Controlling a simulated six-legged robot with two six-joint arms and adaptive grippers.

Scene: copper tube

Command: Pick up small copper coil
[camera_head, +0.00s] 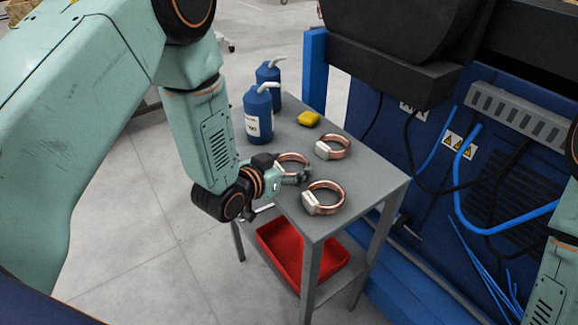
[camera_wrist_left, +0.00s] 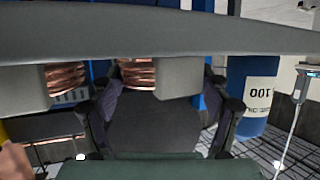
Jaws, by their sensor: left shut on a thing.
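Three copper coils with pale blocks sit on the grey table. The one farthest left (camera_head: 296,156) is partly hidden by my left gripper (camera_head: 292,178). That gripper reaches in from the left at table height and is shut on this coil. In the left wrist view, copper windings (camera_wrist_left: 137,72) show close up above the dark gripper fingers; the exact contact is hard to make out. A second coil (camera_head: 342,147) lies behind to the right, and a third (camera_head: 335,197) lies nearer the front corner. My right gripper is out of view.
Two blue bottles (camera_head: 258,118) stand at the table's back left, beside a yellow object (camera_head: 309,119). A red tray (camera_head: 325,263) is on the lower shelf. Blue machinery with hoses (camera_head: 458,180) stands close on the right. The grey table's right side (camera_head: 375,185) is bare.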

